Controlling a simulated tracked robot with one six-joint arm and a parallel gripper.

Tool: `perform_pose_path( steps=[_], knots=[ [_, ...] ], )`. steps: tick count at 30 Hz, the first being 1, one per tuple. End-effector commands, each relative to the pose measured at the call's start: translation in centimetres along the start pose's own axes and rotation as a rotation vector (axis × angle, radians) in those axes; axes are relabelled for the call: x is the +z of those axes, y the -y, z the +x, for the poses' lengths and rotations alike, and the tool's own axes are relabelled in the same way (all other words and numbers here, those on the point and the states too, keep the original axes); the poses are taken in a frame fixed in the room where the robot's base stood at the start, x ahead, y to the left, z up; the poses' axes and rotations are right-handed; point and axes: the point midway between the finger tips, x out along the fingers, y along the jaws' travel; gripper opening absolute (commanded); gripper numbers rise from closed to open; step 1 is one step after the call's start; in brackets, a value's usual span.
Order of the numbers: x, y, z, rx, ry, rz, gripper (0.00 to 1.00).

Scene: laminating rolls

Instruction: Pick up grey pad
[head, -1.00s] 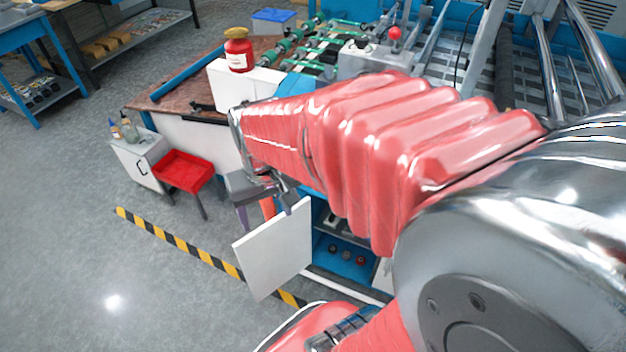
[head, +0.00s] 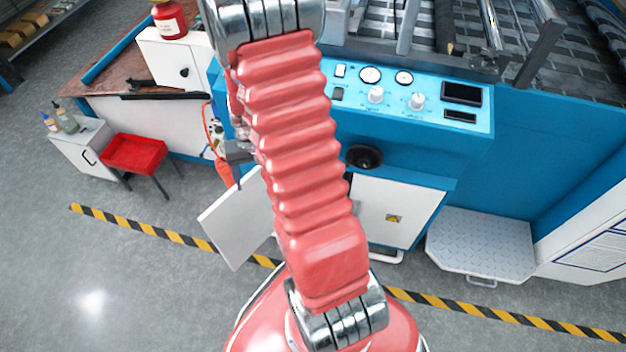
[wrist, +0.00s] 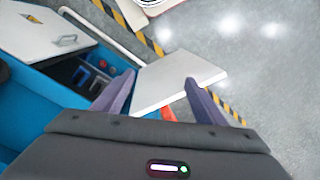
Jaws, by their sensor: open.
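I cannot make out a grey pad for certain in either view. My gripper (wrist: 160,79) is open, its two purple fingers spread with nothing held between them. It is above the opened white cabinet door (wrist: 165,88), which shows behind and between the fingers. In the head view the door (head: 238,220) is partly covered by my red arm, and my gripper is mostly hidden behind that arm. The open cabinet (wrist: 85,75) is left of the fingers in the wrist view, with small blue and red items inside, too small to tell.
A blue machine with a control panel (head: 400,90) stands behind my arm. A metal step (head: 480,243) is at right. A red tray (head: 134,153) and small white cabinet (head: 82,145) stand left. Striped floor tape (head: 165,235) crosses open grey floor.

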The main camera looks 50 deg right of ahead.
Motion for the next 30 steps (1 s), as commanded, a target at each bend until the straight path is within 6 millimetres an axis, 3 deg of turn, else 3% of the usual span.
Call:
perform_pose_path(
  steps=[17, 30],
  knots=[
    [-5.3, -7.9, 15.5, 0.005, -0.05, 0.236, 0.65],
    [-8.5, -15.5, 27.3, 0.069, -0.207, 0.411, 0.65]
  ],
)
